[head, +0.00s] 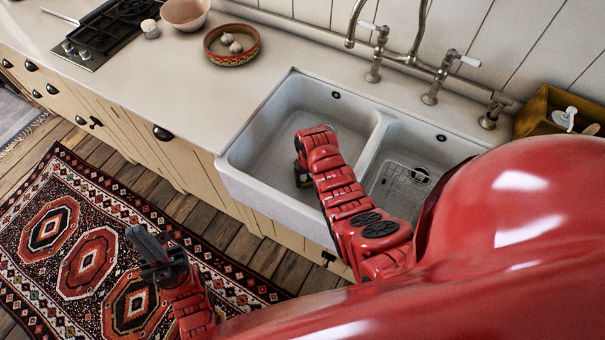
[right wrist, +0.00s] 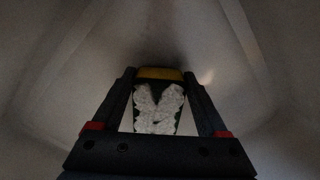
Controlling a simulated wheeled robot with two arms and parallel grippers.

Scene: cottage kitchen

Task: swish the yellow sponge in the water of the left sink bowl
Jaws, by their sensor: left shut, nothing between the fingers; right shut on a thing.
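The left sink bowl (head: 270,140) is a white basin in the counter; I cannot make out a water surface in it. My right gripper (head: 301,174) reaches down into this bowl, near its front right. In the right wrist view, my right gripper (right wrist: 160,85) is shut on the yellow sponge (right wrist: 159,73), which shows a yellow edge between the fingertips and a mottled white and dark green face below. My left gripper (head: 148,245) is shut and empty, out over the rug, away from the sink.
The right sink bowl (head: 405,180) holds a wire rack, beyond a divider. A bridge tap (head: 410,60) stands behind the bowls. A patterned bowl (head: 231,45) with garlic sits on the counter at left. A wooden caddy (head: 550,110) stands at far right.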

